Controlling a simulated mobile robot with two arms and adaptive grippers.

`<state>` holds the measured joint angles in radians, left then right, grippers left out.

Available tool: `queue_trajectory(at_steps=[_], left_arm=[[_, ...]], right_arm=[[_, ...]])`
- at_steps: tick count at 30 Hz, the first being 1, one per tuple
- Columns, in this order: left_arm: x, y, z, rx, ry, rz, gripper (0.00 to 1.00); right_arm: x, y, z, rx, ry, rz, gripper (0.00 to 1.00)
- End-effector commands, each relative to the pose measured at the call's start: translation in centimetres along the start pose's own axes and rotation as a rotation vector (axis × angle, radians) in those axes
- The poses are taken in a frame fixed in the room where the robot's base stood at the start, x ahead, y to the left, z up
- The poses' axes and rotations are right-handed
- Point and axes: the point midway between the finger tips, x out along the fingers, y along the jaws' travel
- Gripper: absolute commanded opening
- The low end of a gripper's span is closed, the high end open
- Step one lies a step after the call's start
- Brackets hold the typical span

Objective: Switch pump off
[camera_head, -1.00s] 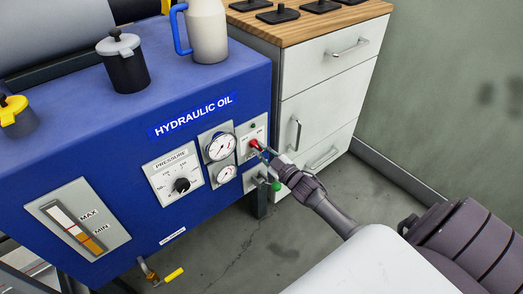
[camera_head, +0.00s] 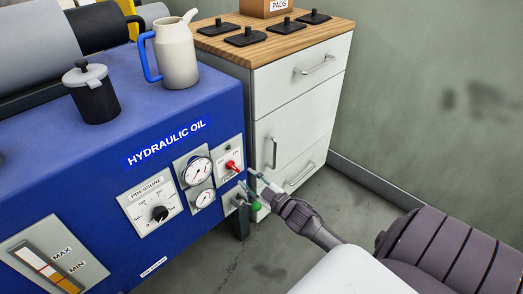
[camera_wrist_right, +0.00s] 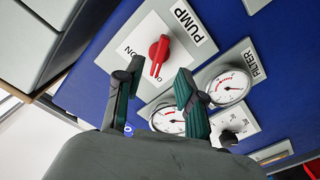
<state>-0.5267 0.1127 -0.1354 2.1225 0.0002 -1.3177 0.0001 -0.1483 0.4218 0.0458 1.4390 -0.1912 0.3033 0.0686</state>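The red pump switch (camera_head: 232,166) sits on a light plate at the right end of the blue hydraulic oil unit (camera_head: 110,185). In the right wrist view the red switch (camera_wrist_right: 160,52) shows beside the PUMP label, with its lower end towards a mark partly hidden behind my finger; ON is printed to its left. My right gripper (camera_head: 254,182) is just below and right of the switch in the head view. In the wrist view its two fingers (camera_wrist_right: 154,88) are apart with nothing between them, short of the switch. My left gripper is out of view.
Two gauges (camera_head: 197,171) and the pressure dial (camera_head: 159,213) are left of the switch. A green knob (camera_head: 256,206) is below it, close to my gripper. A white drawer cabinet (camera_head: 300,110) with a wooden top stands behind on the right.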

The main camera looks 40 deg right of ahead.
Motion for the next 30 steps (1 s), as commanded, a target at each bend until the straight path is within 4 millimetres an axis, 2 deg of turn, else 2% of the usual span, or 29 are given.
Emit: queue_trajectory(at_steps=[1,3,10,15,30], left_arm=[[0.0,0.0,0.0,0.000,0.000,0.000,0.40],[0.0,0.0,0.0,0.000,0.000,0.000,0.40],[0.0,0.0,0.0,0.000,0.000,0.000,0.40],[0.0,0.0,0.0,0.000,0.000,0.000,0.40],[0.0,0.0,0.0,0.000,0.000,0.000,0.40]], right_arm=[[-1.4,-0.1,0.1,0.000,-0.003,-0.002,0.39],[-2.8,-0.1,0.1,0.000,-0.002,-0.002,0.39],[-6.1,0.0,0.1,-0.001,-0.001,0.000,0.39],[-6.8,0.0,0.0,-0.001,0.001,0.000,0.39],[-6.8,0.0,0.0,-0.001,0.000,0.000,0.39]])
